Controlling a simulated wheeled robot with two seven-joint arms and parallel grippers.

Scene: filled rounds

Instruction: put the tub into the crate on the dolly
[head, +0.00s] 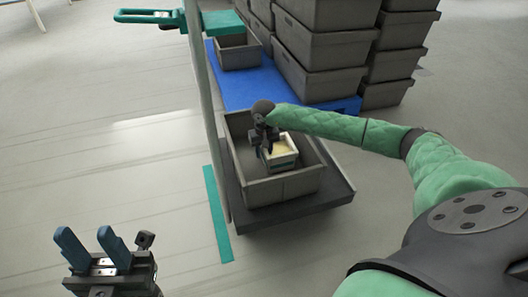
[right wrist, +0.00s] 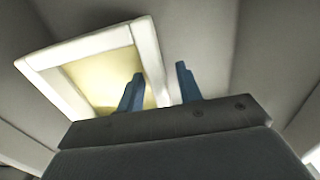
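The tub (head: 284,161) is a small pale container with yellowish contents. It sits inside the grey crate (head: 285,188), which stands on the dark dolly (head: 300,210). My right gripper (head: 267,148) is inside the crate at the tub's left side. In the right wrist view the gripper (right wrist: 160,85) is open, one blue finger over the tub's inside and the other outside, with the tub's wall (right wrist: 150,62) between them. A gap shows between the outer finger and the wall. The tub's base is hidden. My left gripper (head: 92,248) is open and empty, over bare floor.
Stacked grey crates (head: 325,55) stand at the back on a blue pallet (head: 245,84), with a smaller crate (head: 238,55) at its left. A pale upright post (head: 203,110) rises at the dolly's left. A teal strip (head: 218,215) lies on the floor. The floor at left is clear.

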